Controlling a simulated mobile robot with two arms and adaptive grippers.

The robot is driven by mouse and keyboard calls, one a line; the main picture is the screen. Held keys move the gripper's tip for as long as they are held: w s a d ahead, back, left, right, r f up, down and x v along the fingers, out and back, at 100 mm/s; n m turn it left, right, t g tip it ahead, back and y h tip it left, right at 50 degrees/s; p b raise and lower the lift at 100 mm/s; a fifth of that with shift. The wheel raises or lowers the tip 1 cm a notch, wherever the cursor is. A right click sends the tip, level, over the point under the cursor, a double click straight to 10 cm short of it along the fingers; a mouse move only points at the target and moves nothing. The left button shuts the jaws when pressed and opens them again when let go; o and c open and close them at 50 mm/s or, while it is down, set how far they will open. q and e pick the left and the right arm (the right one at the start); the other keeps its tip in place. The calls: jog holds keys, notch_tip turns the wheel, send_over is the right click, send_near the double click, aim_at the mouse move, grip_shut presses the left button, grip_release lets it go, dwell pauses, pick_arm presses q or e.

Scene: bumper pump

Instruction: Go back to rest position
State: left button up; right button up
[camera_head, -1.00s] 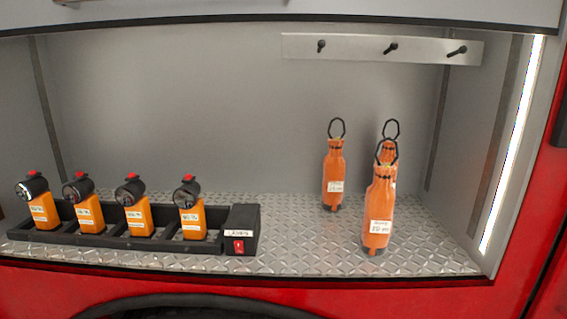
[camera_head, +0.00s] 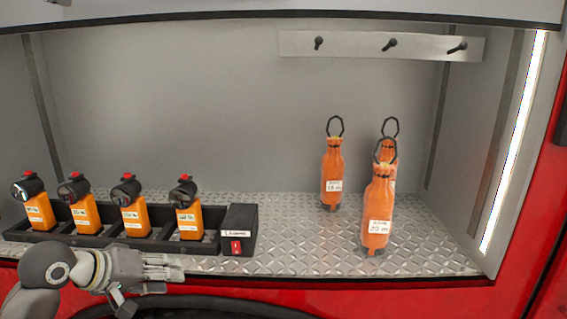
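My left gripper (camera_head: 165,267) is at the lower left, in front of the black lamp rack and the compartment's front edge. Its fingers point right and nothing shows in them; their opening is too small to judge. My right gripper is out of view. Several orange lamps with black heads and red tops, such as the rightmost one (camera_head: 187,215), stand upright in the black rack (camera_head: 157,244). Three orange bottles with black loops stand on the floor at the right: a front one (camera_head: 378,211), a left one (camera_head: 332,172) and a rear one (camera_head: 389,152), partly hidden.
A grey rail (camera_head: 350,45) with three black pegs, all bare, is on the back wall. The metal tread floor (camera_head: 296,240) is clear between rack and bottles. A black box with a red switch (camera_head: 238,228) ends the rack. A light strip (camera_head: 513,145) lines the right side.

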pick_arm(q)
jog(key=s+d+f+m+g+y, duration=0.2)
jog(key=s+f, duration=0.8)
jog(key=f, duration=0.1)
jog(key=s+d+f+m+g+y, duration=0.1)
jog(key=s+d+f+m+y, duration=0.15)
jog(key=s+f, duration=0.8)
jog(key=s+f+g, duration=0.2)
jog(key=s+f, duration=0.2)
jog(key=s, duration=0.6)
notch_tip(320, 180, down, 36)
jog(key=s+g+b, duration=0.1)
jog(key=s+b, duration=0.2)
jog(key=b, duration=0.5)
jog(key=s+a+f+b, duration=0.1)
jog(key=s+f+b, duration=0.2)
jog(key=s+f, duration=0.5)
jog(key=s+a+f+m+g+y+b, duration=0.1)
jog(key=s+a+f+b, duration=0.1)
jog(key=s+f, duration=0.6)
notch_tip(320, 180, down, 5)
jog(key=shift+a+f+g+b, duration=0.15)
jog(key=shift+a+g+b, duration=0.15)
jog(key=shift+b, duration=0.45)
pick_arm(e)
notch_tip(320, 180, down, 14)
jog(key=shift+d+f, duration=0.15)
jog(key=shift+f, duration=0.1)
